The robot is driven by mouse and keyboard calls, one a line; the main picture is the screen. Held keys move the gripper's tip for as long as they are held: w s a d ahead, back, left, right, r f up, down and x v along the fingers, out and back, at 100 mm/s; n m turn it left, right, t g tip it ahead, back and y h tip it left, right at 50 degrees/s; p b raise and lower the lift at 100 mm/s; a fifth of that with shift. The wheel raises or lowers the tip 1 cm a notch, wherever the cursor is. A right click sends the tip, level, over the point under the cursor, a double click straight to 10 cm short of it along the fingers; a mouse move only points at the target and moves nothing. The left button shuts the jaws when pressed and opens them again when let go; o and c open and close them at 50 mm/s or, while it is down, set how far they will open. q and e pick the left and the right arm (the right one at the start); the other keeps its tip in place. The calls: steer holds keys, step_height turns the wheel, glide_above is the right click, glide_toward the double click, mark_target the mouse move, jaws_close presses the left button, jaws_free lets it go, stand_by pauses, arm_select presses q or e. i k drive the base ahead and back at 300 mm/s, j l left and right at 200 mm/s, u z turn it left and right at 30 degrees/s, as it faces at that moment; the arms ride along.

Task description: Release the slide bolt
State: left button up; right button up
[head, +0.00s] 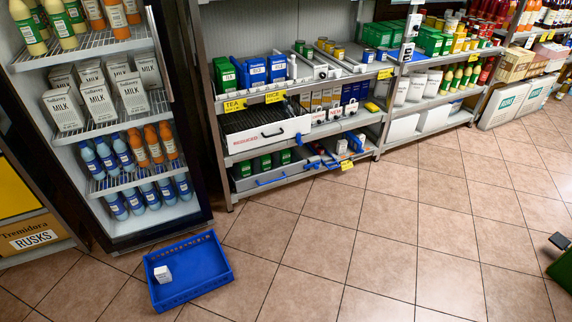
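No slide bolt can be made out for certain at this size. A white box marked REDUCED (262,147) sits on the middle shelf level, with a dark ribbed top. A small dark fitting (298,138) shows at the right end of its front; I cannot tell whether it is a bolt. Below it, a grey drawer or bin with a blue handle (272,181) holds green packs. Neither of my grippers is in view.
A blue crate (222,262) with a small white carton (162,274) stands on the floor in front of the fridge (124,240). A green object (562,270) with a dark part is cut off at the right edge. The tiled floor (400,240) between is clear.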

mark_target(316, 164)
steer(key=i+l+z, duration=0.1)
steer(key=i, duration=0.25)
steer(key=i+l+z, duration=0.1)
steer(key=i+l, duration=0.15)
steer(key=i, duration=0.15)
steer(key=i+j+z, duration=0.2)
steer(key=i, duration=0.4)
steer(key=i+j+z, duration=0.15)
steer(key=i, duration=0.4)
steer(key=i+j+z, duration=0.2)
steer(key=i+j, duration=0.15)
steer(key=i, duration=0.2)
steer(key=i+j+z, duration=0.2)
steer(key=i+j, duration=0.25)
steer(key=i, duration=0.1)
